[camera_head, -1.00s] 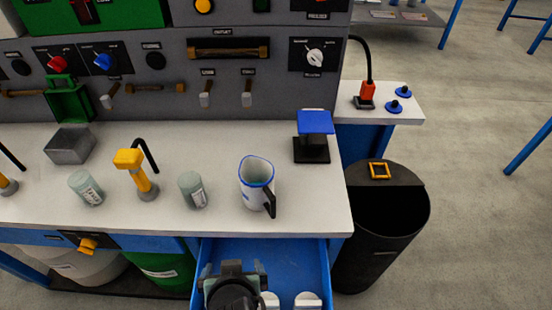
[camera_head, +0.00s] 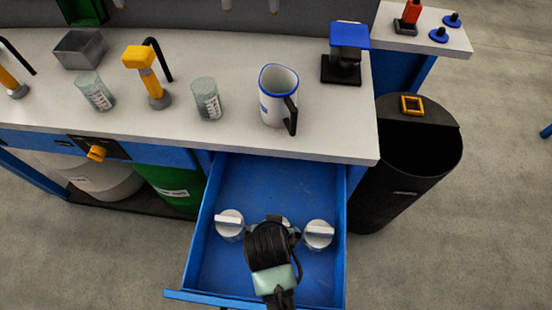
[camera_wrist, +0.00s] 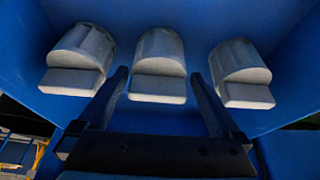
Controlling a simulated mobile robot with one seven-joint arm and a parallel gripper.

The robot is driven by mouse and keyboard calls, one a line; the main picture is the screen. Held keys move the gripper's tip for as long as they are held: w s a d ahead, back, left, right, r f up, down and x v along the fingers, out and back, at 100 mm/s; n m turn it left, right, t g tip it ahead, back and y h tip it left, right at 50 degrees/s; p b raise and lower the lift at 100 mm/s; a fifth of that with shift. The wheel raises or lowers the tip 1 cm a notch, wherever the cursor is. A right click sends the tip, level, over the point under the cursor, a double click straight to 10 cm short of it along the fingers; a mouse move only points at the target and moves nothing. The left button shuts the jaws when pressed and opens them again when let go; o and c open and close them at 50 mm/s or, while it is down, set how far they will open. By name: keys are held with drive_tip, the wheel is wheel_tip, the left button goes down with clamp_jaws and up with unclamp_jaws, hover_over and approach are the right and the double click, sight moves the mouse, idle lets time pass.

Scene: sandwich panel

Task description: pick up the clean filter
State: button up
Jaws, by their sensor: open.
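Three white-grey round filters with raised bar handles sit in a row in an open blue drawer (camera_head: 262,185). The left filter (camera_head: 229,224) and right filter (camera_head: 319,235) show clearly in the head view. The middle filter is mostly hidden behind my arm there. In the wrist view I see the left filter (camera_wrist: 78,60), the middle filter (camera_wrist: 158,65) and the right filter (camera_wrist: 240,74). My gripper (camera_wrist: 160,85) is open, its two fingers on either side of the middle filter's handle, with nothing held. I cannot tell which filter is the clean one.
Above the drawer, the white worktop (camera_head: 330,135) carries a white and blue pitcher (camera_head: 278,95), two beakers and a black and blue stand (camera_head: 346,52). A black bin (camera_head: 400,165) stands to the right. The back of the drawer is bare.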

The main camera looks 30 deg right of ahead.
drive_tip(key=b+x, duration=0.1)
drive_tip(key=x, duration=0.3)
drive_tip(key=shift+d+r, duration=0.1)
drive_tip(key=shift+d, duration=0.1)
drive_tip(key=c, duration=1.2)
drive_tip(key=shift+w+r, duration=0.1)
